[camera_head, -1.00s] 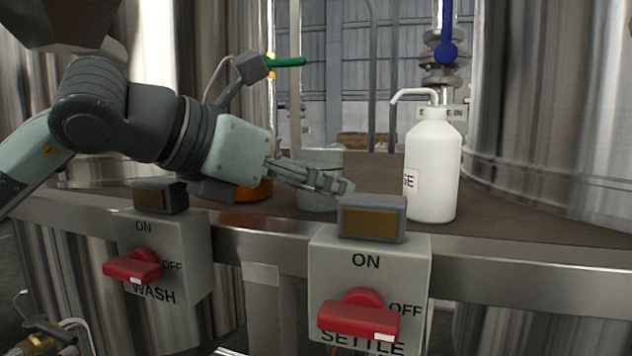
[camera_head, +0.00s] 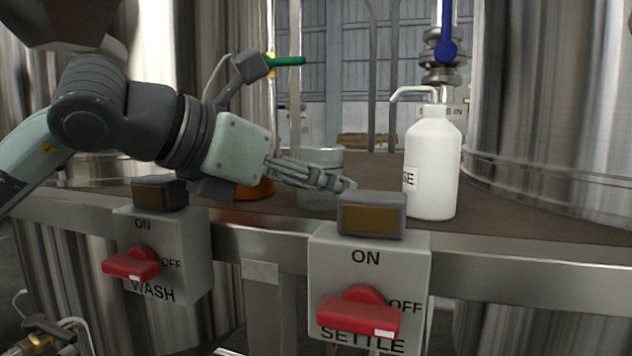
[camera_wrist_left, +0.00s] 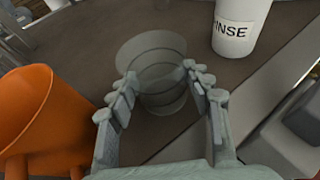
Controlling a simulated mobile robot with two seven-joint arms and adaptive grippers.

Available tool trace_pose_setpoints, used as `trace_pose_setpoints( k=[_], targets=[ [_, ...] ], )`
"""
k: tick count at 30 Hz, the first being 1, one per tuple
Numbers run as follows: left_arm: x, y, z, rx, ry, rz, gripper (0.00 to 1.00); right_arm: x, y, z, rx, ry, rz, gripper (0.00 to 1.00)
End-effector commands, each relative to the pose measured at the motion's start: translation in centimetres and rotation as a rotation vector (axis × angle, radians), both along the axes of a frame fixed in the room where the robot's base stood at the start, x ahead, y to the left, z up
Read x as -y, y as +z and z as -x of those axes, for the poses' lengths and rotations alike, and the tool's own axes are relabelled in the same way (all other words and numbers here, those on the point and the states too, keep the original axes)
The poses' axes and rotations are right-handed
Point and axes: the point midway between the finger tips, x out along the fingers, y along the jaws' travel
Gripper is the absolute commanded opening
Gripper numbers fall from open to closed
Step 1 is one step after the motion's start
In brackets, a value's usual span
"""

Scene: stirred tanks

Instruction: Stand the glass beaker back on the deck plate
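The clear glass beaker (camera_head: 318,168) is upright at the deck plate (camera_head: 375,180), behind the front rail between the two switch boxes. It also shows in the left wrist view (camera_wrist_left: 160,75), upright between the fingers. My left gripper (camera_head: 340,182) reaches in from the left, low over the deck. Its two fingertips (camera_wrist_left: 160,78) lie against opposite sides of the glass, with the glass filling the gap. The beaker's base is partly hidden in the head view, and I cannot tell whether it bears fully on the plate. My right gripper is not in view.
A white rinse bottle (camera_head: 432,165) stands to the beaker's right. An orange container (camera_wrist_left: 40,115) is close to its left. Two switch boxes with red handles, WASH (camera_head: 160,255) and SETTLE (camera_head: 370,280), sit at the front rail. Steel tanks (camera_head: 550,100) flank the deck.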

Motion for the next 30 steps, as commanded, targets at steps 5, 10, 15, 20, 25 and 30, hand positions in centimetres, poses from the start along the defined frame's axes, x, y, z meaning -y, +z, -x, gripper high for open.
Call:
trace_pose_setpoints(
  k=[5,10,15,20,25,30],
  targets=[
    [0.0,0.0,0.0,0.000,0.000,0.000,0.63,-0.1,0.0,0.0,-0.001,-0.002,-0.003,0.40],
    [0.0,0.0,0.0,0.000,0.000,0.000,0.63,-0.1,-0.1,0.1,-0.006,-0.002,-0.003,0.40],
    [0.0,0.3,0.0,0.000,0.000,0.000,0.63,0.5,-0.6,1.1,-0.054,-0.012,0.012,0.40],
    [-1.6,1.1,1.2,0.005,0.003,0.001,0.63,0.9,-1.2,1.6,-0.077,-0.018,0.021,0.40],
    [-4.4,2.7,3.8,0.006,0.005,0.000,0.63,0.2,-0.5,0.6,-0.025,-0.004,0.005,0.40],
    [-6.7,4.0,5.8,0.003,0.004,0.000,0.63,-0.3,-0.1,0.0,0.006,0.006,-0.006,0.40]
  ],
)
